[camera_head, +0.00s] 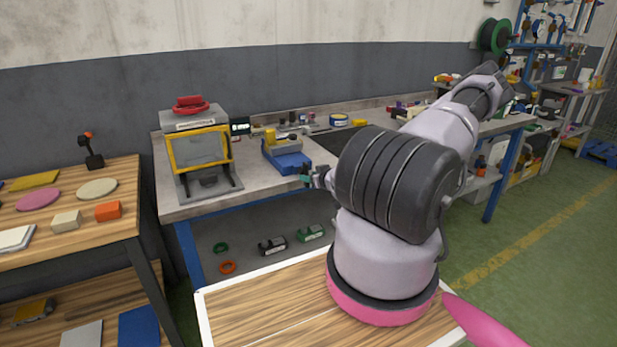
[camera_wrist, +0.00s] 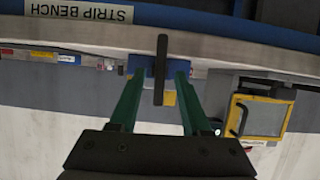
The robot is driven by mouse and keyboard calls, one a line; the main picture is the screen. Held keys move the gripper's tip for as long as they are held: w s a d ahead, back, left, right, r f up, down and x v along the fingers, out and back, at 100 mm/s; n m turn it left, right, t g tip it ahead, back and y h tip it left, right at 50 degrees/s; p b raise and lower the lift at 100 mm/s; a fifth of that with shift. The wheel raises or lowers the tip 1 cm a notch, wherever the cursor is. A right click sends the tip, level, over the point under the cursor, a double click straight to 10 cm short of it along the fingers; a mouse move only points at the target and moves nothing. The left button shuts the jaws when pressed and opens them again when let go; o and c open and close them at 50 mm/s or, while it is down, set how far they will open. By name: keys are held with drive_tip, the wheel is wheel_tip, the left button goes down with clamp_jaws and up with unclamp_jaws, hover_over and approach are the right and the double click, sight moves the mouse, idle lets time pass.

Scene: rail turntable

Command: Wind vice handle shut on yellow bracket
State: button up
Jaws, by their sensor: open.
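The blue vice (camera_head: 287,160) stands on the grey bench near its front edge, and a yellow piece (camera_head: 270,135), likely the bracket, shows at its top. In the wrist view, the blue vice body (camera_wrist: 143,64) sits behind a dark upright handle bar (camera_wrist: 161,50). A bit of yellow (camera_wrist: 169,98) shows behind the bar. My gripper (camera_wrist: 158,76) is open, with one green finger on each side of the bar and visible gaps to both. I cannot tell how deep the bar lies between them. In the head view my gripper (camera_head: 307,178) is at the vice's front, partly hidden by my arm.
A yellow-framed machine (camera_head: 200,150) with a red top stands left of the vice. The wooden table (camera_head: 120,225) at the left holds discs and blocks. A blue-and-white roll (camera_head: 339,120) stands at the back of the bench.

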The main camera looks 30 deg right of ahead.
drive_tip(key=v, duration=0.5)
drive_tip(key=shift+s, duration=0.2)
drive_tip(key=w+a+r+n+t+y, duration=0.15)
drive_tip(key=a+r+n+y, duration=0.25)
drive_tip(key=r+n, duration=0.4)
drive_tip(key=s+a+r+n+g+y, duration=0.4)
drive_tip(key=a+r+n, duration=0.35)
drive_tip(key=n, duration=0.85)
drive_tip(key=s+a+r+n+g+y, duration=0.3)
drive_tip(key=a+r+n+g, duration=0.45)
drive_tip(key=n, duration=0.75)
drive_tip(key=s+d+r+n+t+h, duration=0.1)
drive_tip(key=s+r+n+h, duration=0.3)
drive_tip(key=n, duration=1)
drive_tip(key=s+d+r+n+t+h, duration=0.2)
drive_tip(key=s+r+n+h, duration=0.3)
drive_tip(key=s+r+n, duration=0.5)
drive_tip(key=r+n, duration=0.2)
drive_tip(key=n, duration=0.2)
drive_tip(key=shift+d+t, duration=0.2)
drive_tip(key=shift+t, duration=0.2)
